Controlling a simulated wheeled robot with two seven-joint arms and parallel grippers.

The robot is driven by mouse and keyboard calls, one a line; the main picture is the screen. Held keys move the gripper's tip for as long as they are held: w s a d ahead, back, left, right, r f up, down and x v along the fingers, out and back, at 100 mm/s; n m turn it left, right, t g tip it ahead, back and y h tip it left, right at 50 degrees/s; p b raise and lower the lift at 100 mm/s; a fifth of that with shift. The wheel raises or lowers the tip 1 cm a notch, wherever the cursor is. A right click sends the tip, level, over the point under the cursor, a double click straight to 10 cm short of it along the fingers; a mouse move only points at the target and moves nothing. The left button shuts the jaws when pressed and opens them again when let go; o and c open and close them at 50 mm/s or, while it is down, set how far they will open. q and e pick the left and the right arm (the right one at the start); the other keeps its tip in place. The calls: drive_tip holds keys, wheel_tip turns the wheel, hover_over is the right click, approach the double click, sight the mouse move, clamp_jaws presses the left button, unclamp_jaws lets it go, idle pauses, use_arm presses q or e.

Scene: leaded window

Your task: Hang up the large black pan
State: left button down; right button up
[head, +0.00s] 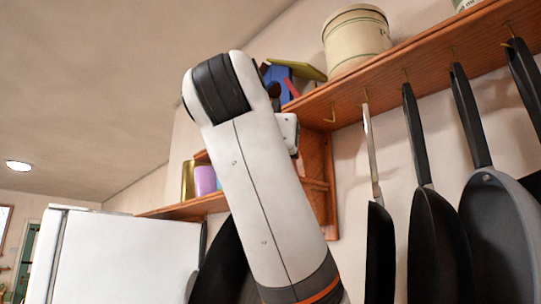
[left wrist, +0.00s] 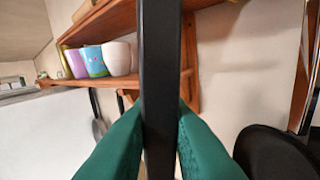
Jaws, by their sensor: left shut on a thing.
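My left gripper (left wrist: 160,112) has its green fingers closed on a long black handle (left wrist: 160,60), which stands upright in the left wrist view. In the head view my left arm hides most of the gripper and the handle. A large black pan body (head: 223,268) shows partly behind that arm at lower left and appears to belong to the handle. An empty brass hook (head: 331,115) sits under the wooden shelf (head: 430,62), left of the hanging pans. I cannot see whether the handle's end touches a hook. My right gripper is not in view.
Several pans hang to the right, the nearest a black pan (head: 380,250) with a steel handle; a black pan also shows in the left wrist view (left wrist: 275,152). A cream tin (head: 356,42) stands on the shelf. Cups (left wrist: 117,58) stand on a lower shelf. A white fridge (head: 120,255) is at left.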

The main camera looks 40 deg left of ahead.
use_arm(q)
drive_tip(key=shift+s+r, duration=0.1)
drive_tip(key=shift+r+n, duration=0.1)
drive_tip(key=shift+n, duration=0.6)
drive_tip(key=w+d+p, duration=0.3)
drive_tip(key=w+p, duration=0.2)
drive_tip(key=w, duration=0.9)
drive_tip(key=shift+d+r, duration=0.35)
drive_tip(key=shift+r, duration=0.05)
idle(0.8)
idle(0.7)
drive_tip(key=c, duration=1.3)
unclamp_jaws()
drive_tip(key=shift+s+d, duration=0.1)
